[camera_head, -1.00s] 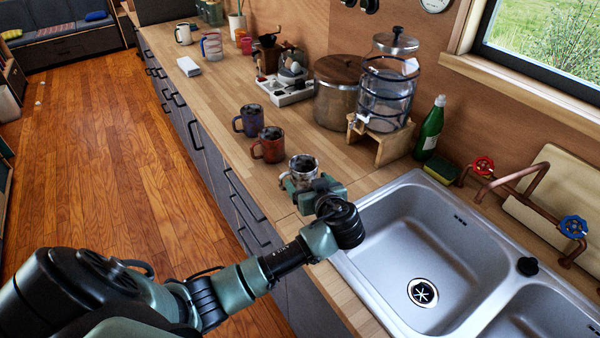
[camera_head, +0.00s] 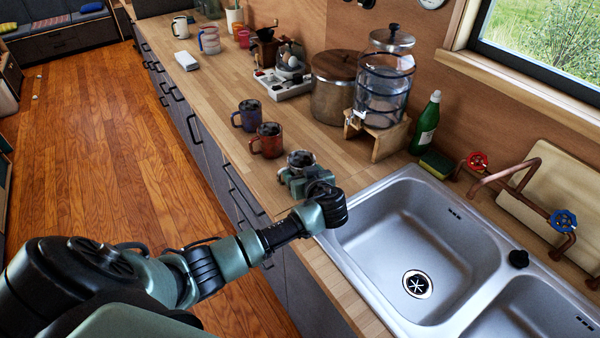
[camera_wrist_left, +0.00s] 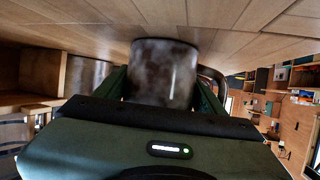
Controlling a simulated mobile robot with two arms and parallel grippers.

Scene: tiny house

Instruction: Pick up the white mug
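A mottled whitish-grey mug (camera_head: 300,158) with a dark inside stands on the wooden counter by the sink. In the left wrist view the same mug (camera_wrist_left: 163,70) fills the middle, its handle at the right. My left gripper (camera_head: 296,178) is low at the mug, with one green finger on each side of it. The gripper hides the mug's lower part in the head view. I cannot tell whether the fingers press on it. A plain white mug (camera_head: 181,27) stands far down the counter. My right gripper is not in view.
A red-brown mug (camera_head: 268,142) and a blue-purple mug (camera_head: 249,115) stand just beyond the held spot. A water dispenser (camera_head: 385,82), a lidded pot (camera_head: 336,95) and a sink (camera_head: 410,240) lie to the right. The counter's left edge is close.

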